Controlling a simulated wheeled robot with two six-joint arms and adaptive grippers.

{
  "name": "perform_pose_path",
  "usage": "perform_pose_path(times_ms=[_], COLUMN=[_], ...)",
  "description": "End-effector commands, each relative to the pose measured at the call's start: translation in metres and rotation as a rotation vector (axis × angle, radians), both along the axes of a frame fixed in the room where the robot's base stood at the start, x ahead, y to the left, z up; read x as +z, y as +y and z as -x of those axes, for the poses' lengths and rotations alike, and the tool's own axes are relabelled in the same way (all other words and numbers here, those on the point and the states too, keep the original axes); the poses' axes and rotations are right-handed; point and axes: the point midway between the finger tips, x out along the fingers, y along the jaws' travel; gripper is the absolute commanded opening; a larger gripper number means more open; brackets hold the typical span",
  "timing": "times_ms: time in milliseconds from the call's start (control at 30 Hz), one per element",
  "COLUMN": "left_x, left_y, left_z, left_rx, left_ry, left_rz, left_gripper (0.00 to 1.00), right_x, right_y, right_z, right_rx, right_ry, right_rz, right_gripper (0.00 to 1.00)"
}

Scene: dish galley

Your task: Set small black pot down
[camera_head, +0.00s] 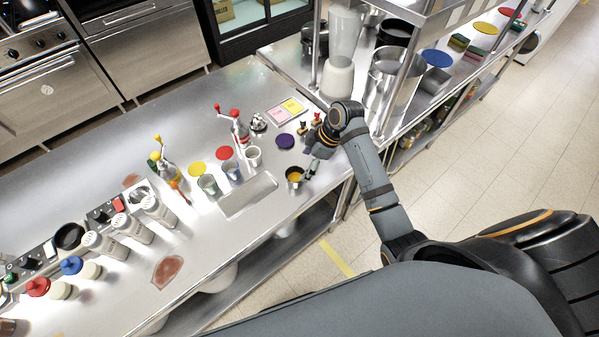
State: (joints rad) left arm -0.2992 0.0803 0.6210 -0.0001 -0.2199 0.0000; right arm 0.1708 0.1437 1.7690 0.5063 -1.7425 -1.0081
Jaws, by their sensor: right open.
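The small black pot (294,183), with something orange-yellow inside, stands upright on the steel counter (325,171) near its front edge. My right gripper (309,173) is open, just right of the pot and close to its rim. Whether a fingertip touches the pot is too small to tell. My right arm reaches in from the lower right and hides a little of the counter behind the gripper. My left gripper is not in view.
Left of the pot are a sunken steel tray (247,195), a white cup (254,157) and more cups. A purple disc (286,141) lies behind it. A metal shelf post and large steel pots (384,86) stand to the right.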

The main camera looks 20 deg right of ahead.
Motion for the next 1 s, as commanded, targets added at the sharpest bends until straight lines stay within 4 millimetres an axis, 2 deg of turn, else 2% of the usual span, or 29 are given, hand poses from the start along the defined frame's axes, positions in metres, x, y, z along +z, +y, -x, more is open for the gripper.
perform_pose_path(times_ms=[100,200,367,833,933,1000], left_x=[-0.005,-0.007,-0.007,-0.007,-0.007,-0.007], left_y=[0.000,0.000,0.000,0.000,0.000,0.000], left_z=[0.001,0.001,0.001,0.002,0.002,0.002], left_rx=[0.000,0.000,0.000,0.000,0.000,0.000], left_ry=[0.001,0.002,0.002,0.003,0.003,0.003], left_rz=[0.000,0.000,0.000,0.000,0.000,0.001], left_gripper=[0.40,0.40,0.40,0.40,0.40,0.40], right_x=[0.021,0.034,0.042,0.041,0.030,0.015], right_y=[-0.009,-0.014,-0.015,-0.015,-0.016,-0.018], right_z=[0.003,0.005,0.008,0.008,0.021,0.040], right_rx=[0.000,-0.001,0.001,-0.003,-0.071,-0.181], right_ry=[-0.003,-0.001,0.000,0.001,0.018,0.038], right_rz=[0.004,0.002,0.000,0.000,0.015,0.039], right_gripper=[0.81,0.81,0.81,0.81,0.81,0.81])
